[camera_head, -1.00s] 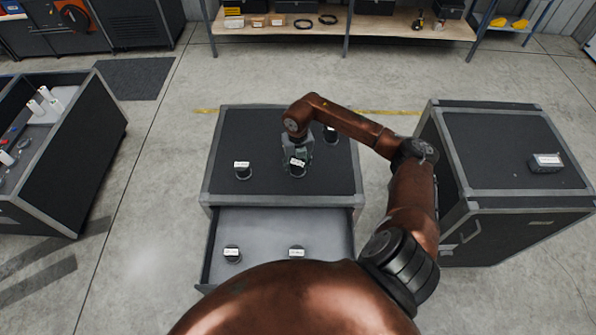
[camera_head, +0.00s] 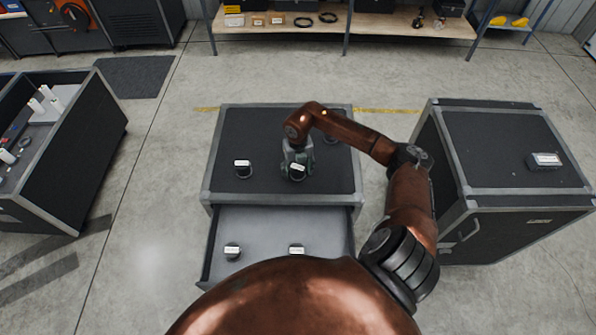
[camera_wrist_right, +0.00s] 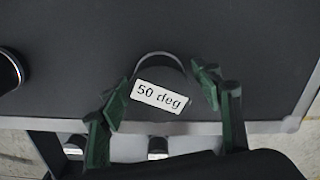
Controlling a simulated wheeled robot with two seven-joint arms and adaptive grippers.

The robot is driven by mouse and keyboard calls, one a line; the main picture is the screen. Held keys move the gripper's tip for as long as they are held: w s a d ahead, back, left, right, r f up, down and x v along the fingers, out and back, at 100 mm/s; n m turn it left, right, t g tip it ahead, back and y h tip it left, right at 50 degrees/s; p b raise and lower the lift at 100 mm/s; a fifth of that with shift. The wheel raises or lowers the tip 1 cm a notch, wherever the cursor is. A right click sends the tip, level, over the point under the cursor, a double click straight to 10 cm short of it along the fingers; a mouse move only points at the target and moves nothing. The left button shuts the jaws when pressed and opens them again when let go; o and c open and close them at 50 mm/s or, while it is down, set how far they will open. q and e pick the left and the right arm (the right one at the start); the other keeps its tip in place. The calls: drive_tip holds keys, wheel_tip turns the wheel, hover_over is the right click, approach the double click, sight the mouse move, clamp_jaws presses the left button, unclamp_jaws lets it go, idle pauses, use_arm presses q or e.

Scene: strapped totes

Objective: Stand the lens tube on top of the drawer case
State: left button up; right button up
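A short dark lens tube (camera_head: 297,174) with a white label stands on the top of the black drawer case (camera_head: 233,130), near its front edge. In the right wrist view the tube (camera_wrist_right: 160,68) has a label reading "50 deg". My right gripper (camera_head: 298,158) is over it, its green fingers (camera_wrist_right: 163,90) open on either side, with a narrow gap at the right finger. Whether the left finger touches it, I cannot tell. My left gripper is not in view.
The open drawer (camera_head: 265,222) holds two more. A second case (camera_head: 495,150) stands right, an open tote (camera_head: 85,150) left.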

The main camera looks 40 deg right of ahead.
sight(298, 167)
drive_tip(key=shift+r, duration=0.3)
wheel_tip(298, 167, up, 12)
drive_tip(key=shift+f+b, duration=0.1)
drive_tip(key=shift+b, duration=0.95)
